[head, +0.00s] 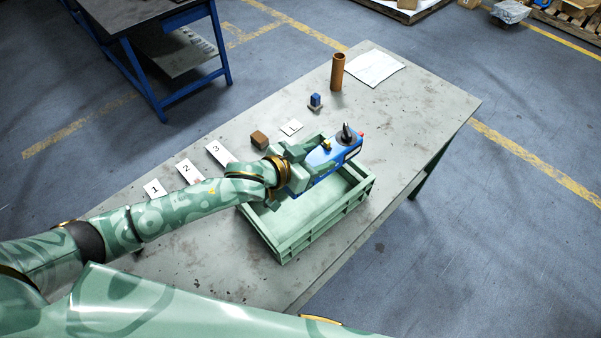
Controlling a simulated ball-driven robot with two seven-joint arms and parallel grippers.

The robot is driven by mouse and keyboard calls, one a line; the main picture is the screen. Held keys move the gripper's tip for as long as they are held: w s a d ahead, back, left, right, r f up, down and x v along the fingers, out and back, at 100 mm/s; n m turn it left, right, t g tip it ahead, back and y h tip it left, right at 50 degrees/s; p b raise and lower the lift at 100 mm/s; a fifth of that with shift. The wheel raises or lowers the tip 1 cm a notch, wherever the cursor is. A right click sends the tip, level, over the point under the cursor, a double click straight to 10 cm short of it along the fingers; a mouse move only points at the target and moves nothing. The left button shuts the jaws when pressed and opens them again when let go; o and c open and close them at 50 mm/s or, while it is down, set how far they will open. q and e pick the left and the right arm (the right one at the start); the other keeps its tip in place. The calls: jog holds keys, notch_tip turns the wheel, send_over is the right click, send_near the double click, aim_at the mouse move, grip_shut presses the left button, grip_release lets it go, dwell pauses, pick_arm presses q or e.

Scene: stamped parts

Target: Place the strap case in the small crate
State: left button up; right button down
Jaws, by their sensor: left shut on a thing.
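The strap case, seen as a blue case (344,153) with a dark knob on top and a bit of red at its far end, is held over the far part of the small crate. My left gripper (316,156) is shut on its near end. The small crate (318,231) is pale green, open-topped and stands on the table below my left gripper. The visible part of its floor looks bare; my gripper and the case hide the rest. I cannot tell how high the case is above the rim. My right gripper is out of view.
On the grey table (420,112) are a brown tube (337,72), a paper sheet (374,68), a small blue-and-grey part (315,102), a brown block (260,140) and number cards (187,171). The table's right end is clear. A blue-framed bench (150,75) stands behind.

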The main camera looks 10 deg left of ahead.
pick_arm(q)
jog(key=a+f, duration=0.2)
jog(key=shift+w+f+b, duration=0.2)
jog(key=shift+f+b, duration=0.1)
jog(key=shift+f, duration=0.1)
jog(key=shift+a+f, duration=0.4)
jog(key=f, duration=0.1)
jog(key=f+b, duration=0.1)
jog(key=f, duration=0.1)
jog(key=shift+w+a+f, duration=0.1)
jog(key=shift+a+f, duration=0.25)
jog(key=shift+f, duration=0.05)
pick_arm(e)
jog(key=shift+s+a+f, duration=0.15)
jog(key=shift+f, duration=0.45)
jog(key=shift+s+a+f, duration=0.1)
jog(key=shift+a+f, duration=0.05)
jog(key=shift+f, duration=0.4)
